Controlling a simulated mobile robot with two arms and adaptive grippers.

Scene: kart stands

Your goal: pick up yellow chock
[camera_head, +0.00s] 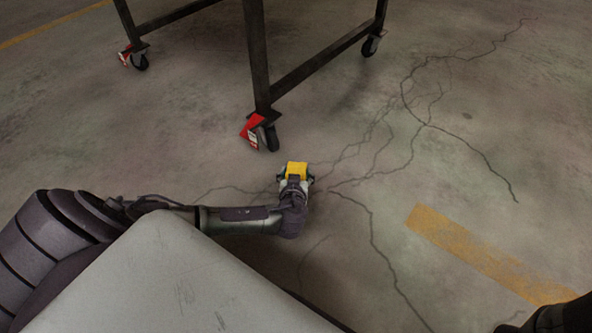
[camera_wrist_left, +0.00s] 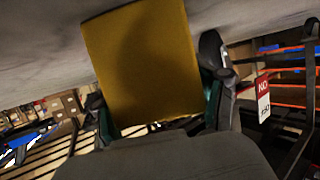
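The yellow chock (camera_head: 297,168) is at the end of my left arm, just in front of the nearest caster of the kart stand. My left gripper (camera_head: 296,180) has its fingers on both sides of the chock. In the left wrist view the chock (camera_wrist_left: 145,62) fills the space between the fingers of the left gripper (camera_wrist_left: 155,100), whose green inner pads lie against its sides. I cannot tell whether the chock touches the floor. My right gripper is not in view.
A dark metal kart stand (camera_head: 258,60) on casters stands ahead; its nearest caster (camera_head: 268,136) has a red-and-white tag (camera_head: 252,129). The cracked concrete floor (camera_head: 450,130) to the right is clear, with a worn yellow stripe (camera_head: 480,252).

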